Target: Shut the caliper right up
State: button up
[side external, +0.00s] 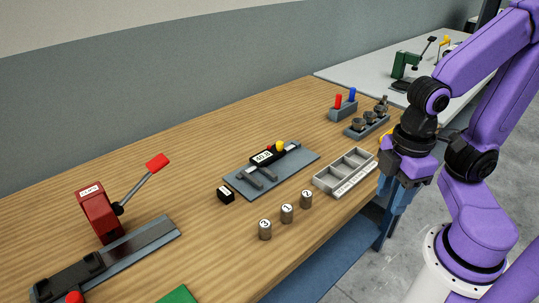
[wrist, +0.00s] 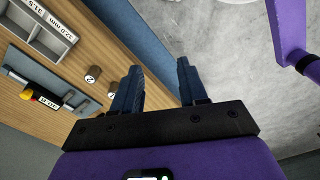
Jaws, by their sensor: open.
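The caliper (side external: 263,158) lies on a flat grey plate (side external: 305,158) in the middle of the wooden bench, with a small digital display, a yellow knob (side external: 280,146) and a bit of red beside it. Its two grey jaws (side external: 262,178) point toward the bench front and look apart, with a gap between them. The display reading is too small to be sure of. In the wrist view the caliper (wrist: 48,101) shows at the left. My gripper (wrist: 157,92) is open and empty, beyond the bench's front edge, to the right of the caliper and well apart from it.
A compartment tray (side external: 345,173) and numbered cylinders (side external: 286,213) stand along the front edge. A small black block (side external: 226,194) sits left of the plate. A red lever device (side external: 98,212) stands at the left. Racks (side external: 367,124) stand at the back right. Bare wood lies behind the plate.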

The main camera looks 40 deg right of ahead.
dwell(0.3)
jog(key=shift+o, duration=0.9)
jog(key=w+a+r+m, duration=0.1)
jog(key=w+a, duration=0.1)
jog(key=w, duration=0.3)
jog(key=w+a+r+m, duration=0.1)
jog(key=w+a+r, duration=0.1)
jog(key=w, duration=0.3)
jog(key=m, duration=0.8)
send_over(280, 142)
notch_tip(280, 142, down, 17)
jog(key=shift+s, duration=0.1)
